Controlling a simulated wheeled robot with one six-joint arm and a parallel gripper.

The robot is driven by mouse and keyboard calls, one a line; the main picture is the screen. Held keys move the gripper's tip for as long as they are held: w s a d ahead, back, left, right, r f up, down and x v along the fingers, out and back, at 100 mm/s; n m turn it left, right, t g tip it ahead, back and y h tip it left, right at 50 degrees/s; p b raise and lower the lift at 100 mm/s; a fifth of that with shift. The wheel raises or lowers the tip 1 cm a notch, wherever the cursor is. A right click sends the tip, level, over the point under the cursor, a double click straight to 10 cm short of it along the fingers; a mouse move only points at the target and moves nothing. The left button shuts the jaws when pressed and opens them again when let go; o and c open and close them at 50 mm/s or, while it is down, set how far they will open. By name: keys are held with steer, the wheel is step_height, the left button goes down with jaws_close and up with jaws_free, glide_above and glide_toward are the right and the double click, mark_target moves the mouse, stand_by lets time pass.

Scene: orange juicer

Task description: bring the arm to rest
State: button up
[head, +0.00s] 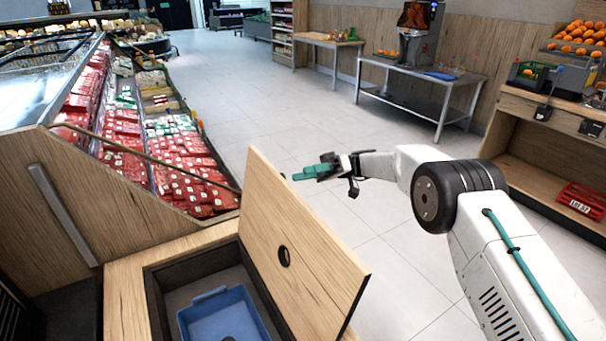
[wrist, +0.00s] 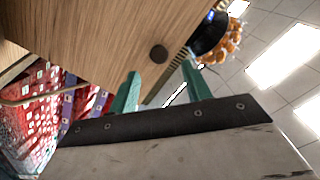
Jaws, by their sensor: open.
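My gripper (head: 307,173) is in the air in the head view, right of a raised wooden lid (head: 301,224) and close to its upper edge in the picture. Its green fingers point left and hold nothing. In the wrist view the two green fingers (wrist: 160,88) stand apart with a gap between them. The wooden panel (wrist: 110,40) fills much of the wrist view beyond the fingers. I cannot tell whether the fingers touch it. My white arm reaches in from the lower right of the head view.
An open wooden bin holds a blue container (head: 222,318) below the lid. A chilled display of red packages (head: 195,185) stands at the left. A metal table (head: 420,78) with a juicer (head: 416,35) stands at the back. Shelves with oranges (head: 580,38) are at the right. The floor between is clear.

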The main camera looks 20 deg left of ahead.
stand_by(0.3)
steer(key=s+d+f+m+t+h, duration=0.35)
steer(key=d+f+m, duration=0.2)
steer(key=m, duration=0.35)
steer(key=s+d+r+m+t+h, duration=0.2)
steer(key=s+d+r, duration=0.2)
steer(key=d, duration=0.5)
steer(key=s+d+r+m+t+h, duration=0.15)
steer(key=s+d+r, duration=0.25)
steer(key=d, duration=0.4)
steer(key=s+d+r+m+t+h, duration=0.25)
steer(key=s+d+r, duration=0.2)
steer(key=d, duration=0.45)
steer(key=s+d+r+m+t+h, duration=0.1)
steer(key=s+d+r+m+t, duration=0.1)
steer(key=s+d, duration=0.8)
steer(key=s+d+r+m+t+h, duration=0.1)
steer(key=s+d+r+t, duration=0.3)
steer(key=s+d, duration=0.6)
steer(key=shift+s+d+m+t, duration=0.2)
steer(key=shift+d+m+t, duration=0.15)
steer(key=shift+m+t, duration=0.45)
